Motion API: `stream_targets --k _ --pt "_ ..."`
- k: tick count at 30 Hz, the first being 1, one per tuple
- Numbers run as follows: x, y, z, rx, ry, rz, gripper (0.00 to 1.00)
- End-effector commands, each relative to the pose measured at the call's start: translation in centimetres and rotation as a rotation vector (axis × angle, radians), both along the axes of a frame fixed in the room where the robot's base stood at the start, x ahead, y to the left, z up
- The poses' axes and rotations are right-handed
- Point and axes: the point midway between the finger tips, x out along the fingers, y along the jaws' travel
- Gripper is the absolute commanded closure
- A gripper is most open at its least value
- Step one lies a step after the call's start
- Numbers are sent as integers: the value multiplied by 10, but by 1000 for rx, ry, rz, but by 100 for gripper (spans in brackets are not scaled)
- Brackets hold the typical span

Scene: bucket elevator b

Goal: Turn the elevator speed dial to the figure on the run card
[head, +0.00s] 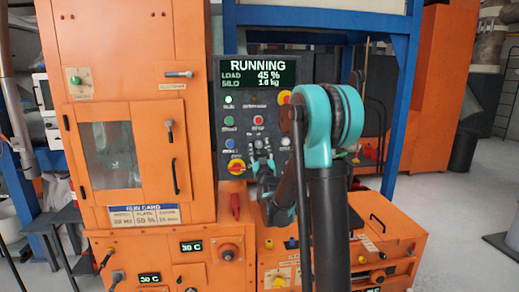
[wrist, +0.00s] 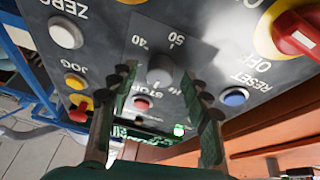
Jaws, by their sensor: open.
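The speed dial is a grey round knob (wrist: 160,70) on the dark control panel (head: 226,188). In the wrist view, upside down, figures 40 and 50 show beside it; its pointer is too unclear to read. My gripper (wrist: 162,78) is open, a finger on either side of the dial, with gaps showing. In the head view my gripper (head: 262,163) is in front of the panel and partly covers the dial area. The run card (head: 143,214) is on the orange cabinet; its speed figure looks like 30 Hz but is blurred. The display (head: 258,72) reads RUNNING, load 45 %.
In the wrist view, a red stop button (wrist: 142,104), a blue reset button (wrist: 234,97) and a white zero button (wrist: 65,32) lie near the fingers. A red and yellow switch (wrist: 294,30) is at the upper right. Blue posts (head: 402,100) frame the panel.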

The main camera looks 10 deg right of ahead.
Motion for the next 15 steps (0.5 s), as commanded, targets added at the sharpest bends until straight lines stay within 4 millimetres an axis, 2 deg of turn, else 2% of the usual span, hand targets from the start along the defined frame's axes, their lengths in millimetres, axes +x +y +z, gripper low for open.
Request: stream_targets --k 3,15 --pt "0 0 0 0 0 0 52" --pt "0 0 0 0 0 0 100"
